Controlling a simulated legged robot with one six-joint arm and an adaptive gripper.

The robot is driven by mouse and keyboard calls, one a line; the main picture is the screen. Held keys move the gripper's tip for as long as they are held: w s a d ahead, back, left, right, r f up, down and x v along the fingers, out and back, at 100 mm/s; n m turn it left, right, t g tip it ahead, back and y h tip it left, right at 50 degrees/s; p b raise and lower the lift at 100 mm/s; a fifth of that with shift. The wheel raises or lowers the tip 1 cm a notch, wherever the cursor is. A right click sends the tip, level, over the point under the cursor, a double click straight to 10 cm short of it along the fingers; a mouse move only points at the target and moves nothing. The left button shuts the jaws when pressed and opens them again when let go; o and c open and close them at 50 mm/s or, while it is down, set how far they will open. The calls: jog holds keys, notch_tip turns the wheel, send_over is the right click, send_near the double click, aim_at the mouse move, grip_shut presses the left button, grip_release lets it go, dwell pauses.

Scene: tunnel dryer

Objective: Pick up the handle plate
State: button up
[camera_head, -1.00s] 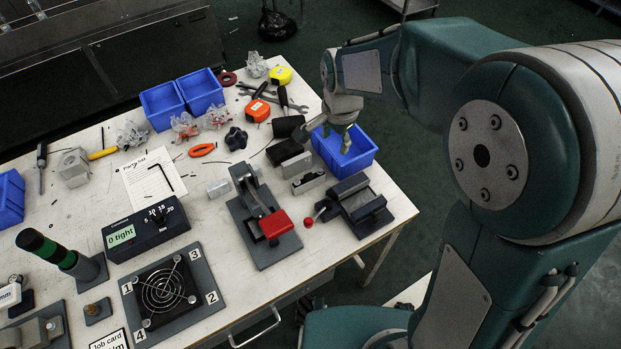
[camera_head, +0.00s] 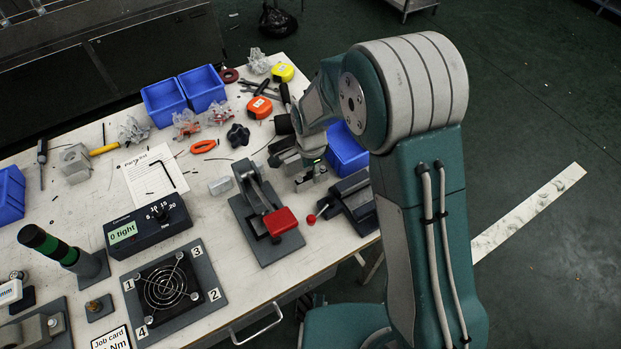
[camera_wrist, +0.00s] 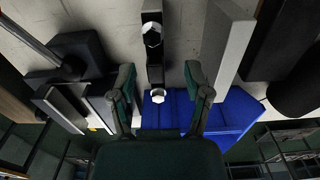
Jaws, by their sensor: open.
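A narrow dark plate with two bright hex bolt heads, which looks like the handle plate (camera_wrist: 154,72), stands on the table between my fingers in the wrist view. In the head view the handle plate (camera_head: 305,184) is mostly covered by my gripper. My gripper (camera_wrist: 161,82) is open, with one green-padded finger on each side of the plate and a gap to both. In the head view my gripper (camera_head: 297,166) is low over the table, left of the blue bin (camera_head: 345,150). Whether the fingertips reach below the plate's top cannot be told.
A grey-faced block (camera_wrist: 232,42) stands close right of my fingers in the wrist view. A dark vise-like fixture (camera_head: 352,200) is close on the other side. A red-handled clamp (camera_head: 280,221) stands left of it, and a small pale block (camera_head: 221,185) lies further left.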

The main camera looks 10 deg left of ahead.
aim_at(311, 172)
notch_tip(311, 172, down, 3)
jog(key=shift+s+d+f, duration=0.1)
jog(key=shift+f, duration=0.1)
grip_shut()
notch_tip(311, 172, up, 10)
jog(key=shift+r, duration=0.1)
dwell(0.5)
